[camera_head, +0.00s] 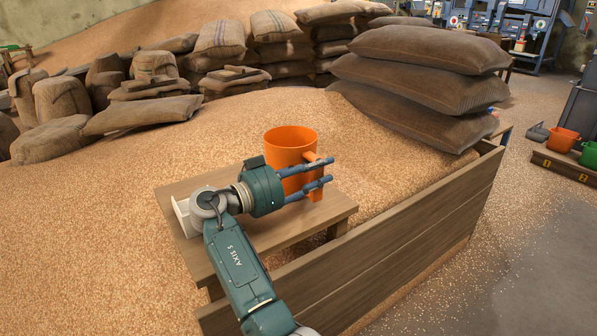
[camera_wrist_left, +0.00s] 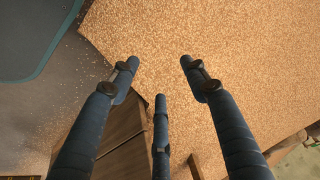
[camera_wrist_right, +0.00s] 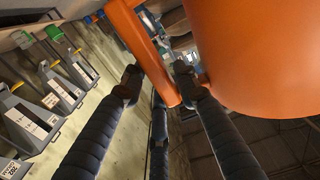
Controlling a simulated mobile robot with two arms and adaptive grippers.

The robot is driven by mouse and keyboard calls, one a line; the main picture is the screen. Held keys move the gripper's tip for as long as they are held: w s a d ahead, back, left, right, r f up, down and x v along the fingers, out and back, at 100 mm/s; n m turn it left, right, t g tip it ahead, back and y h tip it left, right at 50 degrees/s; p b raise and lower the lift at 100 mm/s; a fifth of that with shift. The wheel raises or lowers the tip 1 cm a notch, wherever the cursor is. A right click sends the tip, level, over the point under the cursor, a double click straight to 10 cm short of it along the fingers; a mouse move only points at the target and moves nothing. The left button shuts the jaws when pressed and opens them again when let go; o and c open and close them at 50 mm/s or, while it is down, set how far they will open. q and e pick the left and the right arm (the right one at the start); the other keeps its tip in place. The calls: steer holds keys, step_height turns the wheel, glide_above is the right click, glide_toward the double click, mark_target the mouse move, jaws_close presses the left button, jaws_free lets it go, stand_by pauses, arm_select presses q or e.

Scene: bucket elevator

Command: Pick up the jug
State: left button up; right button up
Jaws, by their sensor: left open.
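The orange jug (camera_head: 287,146) is upright over the wooden table, with its handle (camera_head: 314,183) facing right. My right gripper (camera_head: 327,172) reaches in from the left, in front of the jug body, with its fingers at the handle. In the right wrist view the jug body (camera_wrist_right: 262,50) fills the upper right, and the handle runs between the fingertips (camera_wrist_right: 158,75), which are drawn in on it. The jug's base is largely hidden by my gripper. My left gripper (camera_wrist_left: 159,68) is open and empty above grain; it shows only in the left wrist view.
The wooden table (camera_head: 335,208) stands in heaped grain (camera_head: 200,135), beside a plank wall (camera_head: 400,245). Stacked sacks (camera_head: 420,80) rise at the back right, and more sacks line the back left. An orange bucket (camera_head: 562,140) stands at the far right. The floor at the right is fairly clear.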

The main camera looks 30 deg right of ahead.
jaws_close()
steer(key=shift+d+r, duration=0.1)
steer(key=shift+r, duration=0.1)
step_height(320, 180, up, 4)
steer(key=shift+r+p, duration=0.15)
steer(key=shift+p, duration=0.25)
arm_select(q)
steer(key=shift+s+a+g+p, duration=0.25)
steer(key=shift+s+g+p, duration=0.35)
steer(key=shift+s+p, duration=0.4)
arm_select(e)
step_height(320, 180, up, 16)
steer(key=shift+f, duration=0.25)
